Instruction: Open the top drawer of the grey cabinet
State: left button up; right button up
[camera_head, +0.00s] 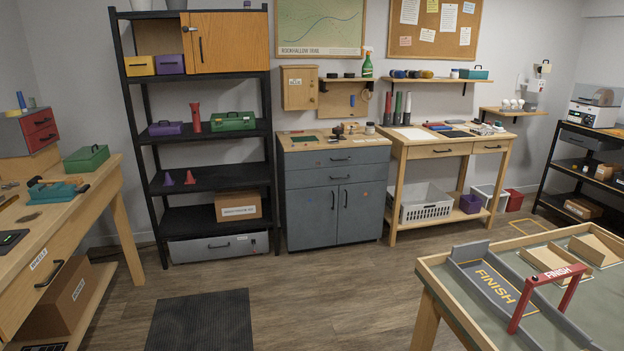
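The grey cabinet (305,205) stands against the back wall, centre of the head view, with a wooden worktop. Its top drawer (318,159) looks shut and has a dark bar handle (340,159). A second drawer (318,177) sits below it, also shut. Two doors with upright dark handles fill the lower part and are closed. Neither of my grippers shows in the view.
Open floor (320,290) lies before the cabinet, with a dark mat (201,320) at left. A finish-ramp table (440,292) juts in at lower right. A wooden workbench (80,215) is left, a black shelf (205,180) and wooden desk (440,150) flank the cabinet.

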aim_at(300, 160)
jog(key=i, duration=3.65)
